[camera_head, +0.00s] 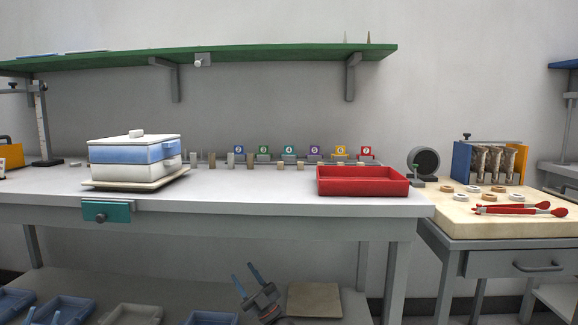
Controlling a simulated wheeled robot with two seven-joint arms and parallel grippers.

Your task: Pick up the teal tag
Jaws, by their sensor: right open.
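A small teal tag (289,149) with a number on its face stands upright in a row of coloured tags at the back of the workbench. A green tag (263,149) is on its left and a purple tag (314,149) on its right. My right gripper (244,271) is low in front of the bench, below the tabletop, with its blue fingers apart and nothing between them. My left gripper (42,316) shows only its two blue fingertips at the bottom left edge, apart; the rest is out of view. Both are far from the tag.
A red tray (362,182) sits at the bench's front right, and a white-and-blue stacked box (134,155) at the left. Small blocks stand before the tags. A green shelf (200,59) hangs above. The bench middle is clear.

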